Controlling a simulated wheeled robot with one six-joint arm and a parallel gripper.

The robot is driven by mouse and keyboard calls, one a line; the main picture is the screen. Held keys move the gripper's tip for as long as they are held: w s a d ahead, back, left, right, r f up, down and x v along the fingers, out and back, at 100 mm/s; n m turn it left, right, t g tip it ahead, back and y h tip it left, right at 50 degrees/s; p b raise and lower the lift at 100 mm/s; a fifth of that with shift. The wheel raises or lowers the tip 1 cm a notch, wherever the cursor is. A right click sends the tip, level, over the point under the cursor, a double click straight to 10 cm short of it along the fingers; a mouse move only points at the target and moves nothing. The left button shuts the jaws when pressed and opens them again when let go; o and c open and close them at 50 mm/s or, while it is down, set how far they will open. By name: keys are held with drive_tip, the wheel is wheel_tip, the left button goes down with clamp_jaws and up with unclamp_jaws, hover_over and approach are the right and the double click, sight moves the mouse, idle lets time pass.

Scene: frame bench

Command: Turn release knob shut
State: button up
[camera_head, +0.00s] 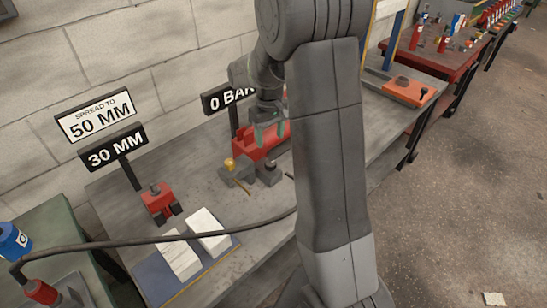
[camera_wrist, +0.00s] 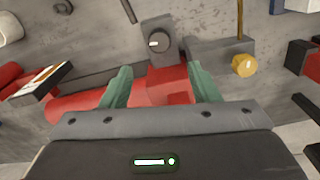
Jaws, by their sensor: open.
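A dark round knob (camera_wrist: 160,42) with a short white mark sits on a grey block, joined to the red pump body (camera_wrist: 165,85); it looks like the release knob. The mark lies roughly crosswise in the wrist view. In the head view the knob (camera_head: 270,167) is small, in front of the red pump (camera_head: 252,145). The knob is just beyond the fingertips. In the head view my gripper (camera_head: 270,132) is above the pump, partly hidden by my arm.
A brass knob (camera_wrist: 244,65) on a grey block is right of the dark knob in the wrist view. Signs read "0 BAR" (camera_head: 226,97), "30 MM" (camera_head: 113,151) and "SPREAD TO 50 MM" (camera_head: 96,117). A red spreader (camera_head: 160,203), white blocks (camera_head: 181,260) and a black hose (camera_head: 150,240) are left.

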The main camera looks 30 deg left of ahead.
sight(271, 163)
wheel_tip(271, 163, down, 11)
drive_tip(key=shift+r, duration=0.1)
idle(0.3)
drive_tip(key=c, duration=1)
